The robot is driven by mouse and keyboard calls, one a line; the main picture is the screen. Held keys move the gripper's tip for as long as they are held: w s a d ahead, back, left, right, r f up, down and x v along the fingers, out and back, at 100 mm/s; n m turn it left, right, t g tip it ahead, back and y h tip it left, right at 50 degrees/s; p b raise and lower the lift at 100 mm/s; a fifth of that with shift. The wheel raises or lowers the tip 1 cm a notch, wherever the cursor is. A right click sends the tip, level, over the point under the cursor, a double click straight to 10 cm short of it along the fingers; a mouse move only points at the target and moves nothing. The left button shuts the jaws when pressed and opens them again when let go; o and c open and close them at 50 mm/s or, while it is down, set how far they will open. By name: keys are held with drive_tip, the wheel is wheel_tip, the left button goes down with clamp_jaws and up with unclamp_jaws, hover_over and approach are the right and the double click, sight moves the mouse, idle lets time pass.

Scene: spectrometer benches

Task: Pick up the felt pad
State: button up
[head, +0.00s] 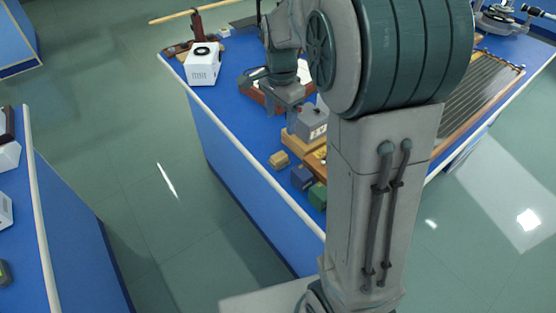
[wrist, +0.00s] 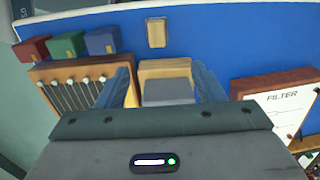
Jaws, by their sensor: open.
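My gripper (wrist: 162,72) is open, with one blue-grey finger on each side of the grey piece and block. Nothing is clearly held, and I cannot tell whether the fingers touch it. The near part of the grey piece is hidden by my gripper body. In the head view my gripper (head: 290,108) hangs over the blue bench, and I cannot make out the pad there.
Beside it stand a wooden box with several knobs (wrist: 80,78) and red (wrist: 29,48), green (wrist: 67,46) and blue (wrist: 102,40) blocks. A small tan block (wrist: 157,32) lies near the bench edge. A white box (head: 202,65) stands farther back.

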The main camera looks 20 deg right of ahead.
hover_over(279, 156)
drive_tip(key=f, duration=0.8)
drive_tip(key=shift+w+d+f+b, duration=0.25)
drive_tip(key=shift+w+b, duration=0.05)
drive_tip(key=shift+w, duration=0.1)
drive_tip(key=shift+s+a+f, duration=0.15)
drive_tip(key=shift+s+f, duration=0.05)
drive_tip(key=shift+f, duration=1.2)
drive_tip(key=shift+s+a+f, duration=0.1)
drive_tip(key=shift+s+f, duration=0.05)
drive_tip(key=shift+f, duration=1.2)
drive_tip(key=shift+c, duration=0.3)
drive_tip(key=c, duration=1.1)
drive_tip(key=shift+r, duration=0.15)
